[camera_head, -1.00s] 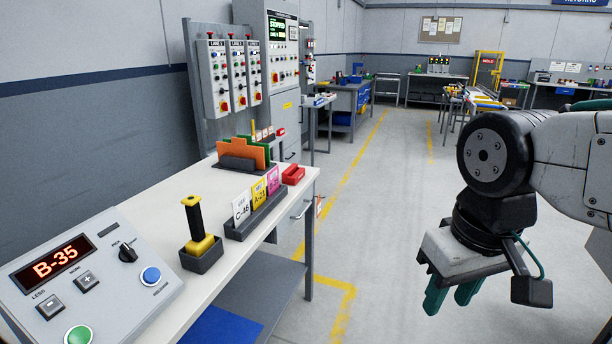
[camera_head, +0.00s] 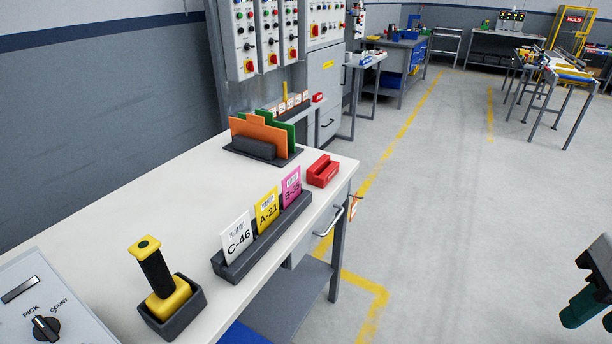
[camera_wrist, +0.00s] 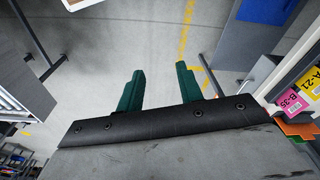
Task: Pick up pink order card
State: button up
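The pink order card (camera_head: 291,186), marked B-35, stands upright at the far end of a dark card rack (camera_head: 262,239) on the white workbench. A yellow card A-21 (camera_head: 267,212) and a white card C-46 (camera_head: 237,238) stand in the same rack, nearer to me. In the wrist view the pink card (camera_wrist: 291,101) is at the right edge. My gripper (camera_wrist: 162,85) has its two green fingers apart with nothing between them, above the floor. It also shows at the right edge of the head view (camera_head: 590,307), well to the right of the bench.
The floor between bench and gripper is clear.

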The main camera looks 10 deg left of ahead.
aim_at(292, 184)
jog(key=u, duration=0.25)
jog(key=i, duration=0.9)
jog(key=u, duration=0.4)
